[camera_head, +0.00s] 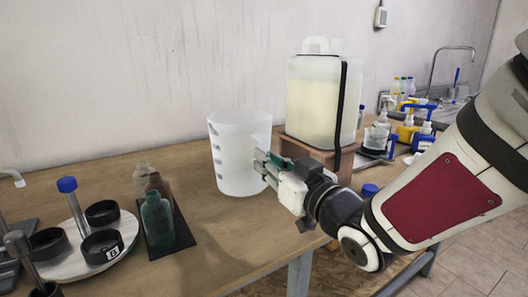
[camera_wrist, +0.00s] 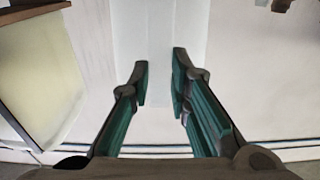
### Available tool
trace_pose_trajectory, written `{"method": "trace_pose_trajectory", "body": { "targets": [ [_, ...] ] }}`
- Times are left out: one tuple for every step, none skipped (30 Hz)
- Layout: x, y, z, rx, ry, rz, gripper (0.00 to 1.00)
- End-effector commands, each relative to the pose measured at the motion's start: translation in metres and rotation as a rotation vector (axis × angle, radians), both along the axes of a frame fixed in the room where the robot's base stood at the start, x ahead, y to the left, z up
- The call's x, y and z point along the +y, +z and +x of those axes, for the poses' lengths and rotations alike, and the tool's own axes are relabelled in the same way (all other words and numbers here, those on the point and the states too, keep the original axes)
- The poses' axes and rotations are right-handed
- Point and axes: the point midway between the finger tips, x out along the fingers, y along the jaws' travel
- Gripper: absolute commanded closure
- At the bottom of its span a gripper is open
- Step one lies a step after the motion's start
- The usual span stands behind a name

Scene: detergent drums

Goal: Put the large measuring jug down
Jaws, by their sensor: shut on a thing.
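The large measuring jug (camera_head: 234,155) is a white, translucent, upright vessel with dark graduation marks on its left side. It is at the middle of the bench in the head view. My gripper (camera_head: 264,168) reaches it from the right and is shut on it. In the wrist view, my gripper's green-padded fingers (camera_wrist: 160,76) point at a pale vertical band of the jug (camera_wrist: 158,28). The exact grip on the jug is hard to make out. The jug's base is at or just above the bench top (camera_head: 215,235); I cannot tell whether it touches.
A large container of pale yellow liquid (camera_head: 312,100) stands on a wooden stand (camera_head: 318,154) close behind my gripper. Small bottles (camera_head: 157,220) stand on a dark tray to the left, beside a round white holder (camera_head: 75,250) with black cups. Bench in front of the jug is clear.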

Motion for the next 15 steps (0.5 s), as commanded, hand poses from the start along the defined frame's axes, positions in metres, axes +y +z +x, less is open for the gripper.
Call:
{"method": "trace_pose_trajectory", "body": {
  "targets": [
    [0.001,0.003,0.002,0.005,0.000,0.000,1.00],
    [0.002,0.004,0.003,0.005,0.000,0.002,1.00],
    [0.002,0.003,0.005,0.004,-0.001,0.001,1.00],
    [0.002,0.003,0.006,0.005,-0.001,0.002,1.00],
    [0.003,0.003,0.007,0.005,-0.001,0.002,1.00],
    [0.003,0.002,0.008,0.004,-0.002,-0.001,1.00],
    [0.003,0.002,0.009,0.004,-0.003,0.000,1.00],
    [0.004,0.001,0.010,0.005,-0.004,0.000,1.00],
    [0.004,0.000,0.011,0.003,-0.006,-0.001,1.00],
    [0.005,-0.001,0.016,0.000,-0.007,0.000,1.00],
    [0.008,-0.003,0.026,-0.003,-0.006,0.001,1.00],
    [0.012,-0.005,0.036,-0.003,-0.006,0.001,1.00],
    [0.014,-0.007,0.043,-0.003,-0.007,0.001,1.00],
    [0.016,-0.008,0.050,-0.003,-0.006,0.001,1.00],
    [0.019,-0.009,0.059,-0.002,-0.006,0.001,1.00]
  ]
}}
